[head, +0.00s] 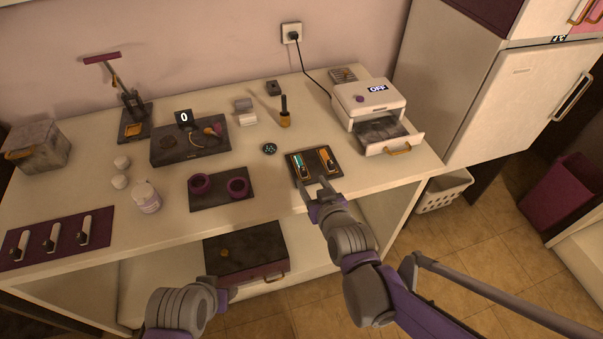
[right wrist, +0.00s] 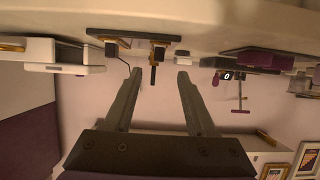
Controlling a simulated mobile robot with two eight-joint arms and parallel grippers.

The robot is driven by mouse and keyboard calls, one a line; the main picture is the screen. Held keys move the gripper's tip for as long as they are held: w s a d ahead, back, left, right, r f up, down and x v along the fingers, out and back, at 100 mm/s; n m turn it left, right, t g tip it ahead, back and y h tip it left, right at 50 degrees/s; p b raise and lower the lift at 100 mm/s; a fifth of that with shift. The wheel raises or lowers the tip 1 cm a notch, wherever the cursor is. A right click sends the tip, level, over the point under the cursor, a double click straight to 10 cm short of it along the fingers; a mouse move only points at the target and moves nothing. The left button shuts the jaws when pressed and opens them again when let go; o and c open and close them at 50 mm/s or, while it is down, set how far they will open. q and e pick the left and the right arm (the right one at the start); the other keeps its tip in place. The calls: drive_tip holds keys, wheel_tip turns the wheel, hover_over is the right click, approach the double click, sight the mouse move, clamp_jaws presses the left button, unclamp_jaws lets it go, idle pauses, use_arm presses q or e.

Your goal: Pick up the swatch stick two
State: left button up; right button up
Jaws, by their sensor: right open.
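A dark tray (head: 313,173) near the table's front edge holds two small sticks, a teal and white one (head: 298,163) on the left and an orange one (head: 327,160) on the right. I cannot read which is number two. My right gripper (head: 315,183) is open at the tray's front edge. In the right wrist view, which looks upside down, its spread fingers (right wrist: 156,78) reach toward the tray (right wrist: 135,38). A dark upright piece (right wrist: 153,70) with an orange part appears between them, nothing gripped. My left gripper (head: 225,290) is low at the front, its jaws unclear.
A purple mat (head: 25,252) with several white sticks lies at the left. A dark mat (head: 215,203) bears two purple rings. A white machine (head: 366,98) with an open drawer (head: 408,142) stands right of the tray. A small dark disc (head: 269,149) lies behind it, left.

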sight(305, 172)
drive_tip(key=b+x, duration=0.1)
drive_tip(key=x, duration=0.7)
drive_tip(key=shift+d, duration=0.1)
clamp_jaws()
